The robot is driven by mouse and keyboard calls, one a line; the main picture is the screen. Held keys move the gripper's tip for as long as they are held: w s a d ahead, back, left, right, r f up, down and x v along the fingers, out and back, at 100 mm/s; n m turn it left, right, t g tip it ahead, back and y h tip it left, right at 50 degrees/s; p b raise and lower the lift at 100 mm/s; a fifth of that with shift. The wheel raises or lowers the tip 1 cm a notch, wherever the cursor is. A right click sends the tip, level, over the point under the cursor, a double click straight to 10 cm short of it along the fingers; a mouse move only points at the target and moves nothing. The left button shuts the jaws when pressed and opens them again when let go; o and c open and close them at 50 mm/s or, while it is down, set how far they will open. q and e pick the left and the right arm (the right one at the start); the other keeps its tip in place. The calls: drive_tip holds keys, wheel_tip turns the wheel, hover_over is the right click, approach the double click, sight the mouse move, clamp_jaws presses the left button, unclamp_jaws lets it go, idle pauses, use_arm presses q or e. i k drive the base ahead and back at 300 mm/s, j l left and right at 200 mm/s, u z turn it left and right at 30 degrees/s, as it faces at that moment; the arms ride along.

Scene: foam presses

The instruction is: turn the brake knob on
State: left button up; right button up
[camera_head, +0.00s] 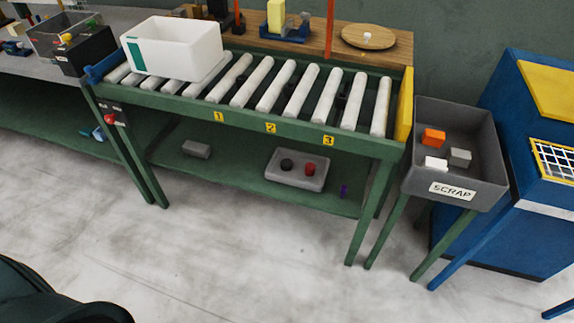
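A small dark control panel (111,112) is fixed to the front left end of the green roller conveyor (230,112). It carries a red knob (110,119) and small pale marks beside it. The knob is too small to tell which way it is turned, and I cannot read its label. Neither of my grippers is in view, and nothing touches the panel.
A white bin (190,50) stands on the left rollers. Yellow labels 1, 2 and 3 mark the front rail. A grey scrap bin (487,190) and a blue machine (510,130) stand right. The lower shelf holds a tray (297,181). The floor in front is clear.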

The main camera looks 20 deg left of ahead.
sight(110, 120)
drive_tip(key=u, duration=1.75)
drive_tip(key=i+j+z, duration=0.1)
drive_tip(key=i+j, duration=0.2)
drive_tip(key=j, duration=0.15)
drive_tip(key=i+j, duration=0.25)
drive_tip(key=j, duration=0.2)
drive_tip(key=i+j+z, duration=0.15)
drive_tip(key=j, duration=0.3)
drive_tip(key=i+j+z, duration=0.1)
drive_tip(key=i+j, duration=0.25)
drive_tip(key=i+j+z, duration=0.1)
drive_tip(key=j, duration=0.5)
drive_tip(key=i+j, duration=0.3)
drive_tip(key=j, duration=0.25)
drive_tip(key=i+j+z, duration=0.15)
drive_tip(key=j, duration=0.35)
drive_tip(key=i+j+z, duration=0.1)
drive_tip(key=i+j, duration=0.15)
drive_tip(key=j, duration=0.3)
